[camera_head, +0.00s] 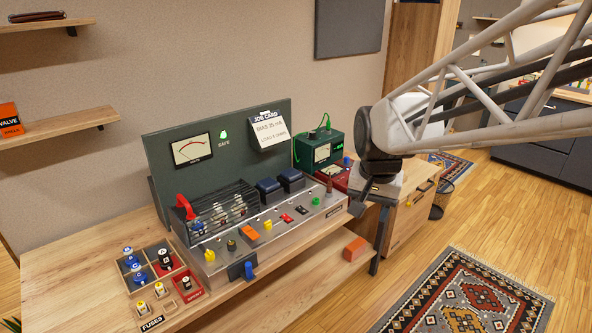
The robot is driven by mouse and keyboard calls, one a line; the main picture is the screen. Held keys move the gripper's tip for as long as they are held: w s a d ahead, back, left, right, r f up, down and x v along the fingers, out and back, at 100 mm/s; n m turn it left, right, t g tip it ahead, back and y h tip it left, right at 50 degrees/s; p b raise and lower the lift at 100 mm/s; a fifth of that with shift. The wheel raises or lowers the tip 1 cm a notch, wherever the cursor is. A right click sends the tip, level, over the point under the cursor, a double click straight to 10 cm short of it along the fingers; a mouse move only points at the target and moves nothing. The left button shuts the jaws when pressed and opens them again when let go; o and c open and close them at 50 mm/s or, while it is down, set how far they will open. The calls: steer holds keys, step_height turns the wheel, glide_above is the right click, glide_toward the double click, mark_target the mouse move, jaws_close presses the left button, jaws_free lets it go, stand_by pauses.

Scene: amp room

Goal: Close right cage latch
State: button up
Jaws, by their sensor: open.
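A wire cage (226,207) sits on the left part of the amp chassis (290,217), with pale tube-like parts inside it. A red lever-like piece (184,206) stands up at the cage's left end. I cannot make out a separate latch at the cage's right end, beside the dark blue blocks (280,186). My gripper (367,191) points down to the right of the chassis, near the bench's right end, well apart from the cage. It is open, and I see nothing held in it.
A compartment tray (128,289) of tubes and fuses lies on the bench's left. A green panel (172,130) with a meter and job card (269,128) rises behind the chassis. A green meter box (319,146) stands back right. Bare bench (75,265) shows at left.

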steer(key=w+a+f+m, duration=0.1)
steer(key=w+a+f, duration=0.3)
steer(key=w, duration=0.5)
steer(key=m+g, duration=0.2)
steer(key=m, duration=0.2)
glide_toward(268, 224)
steer(key=shift+w+d+f, duration=0.25)
steer(key=shift+w+f, duration=0.15)
steer(key=shift+f, duration=0.1)
steer(key=shift+w+a+f+m, duration=0.15)
steer(key=shift+a+f+m, duration=0.1)
steer(key=shift+f+m, duration=0.05)
steer(key=shift+f, duration=0.1)
steer(key=shift+f, duration=3.75)
steer(key=c, duration=0.8)
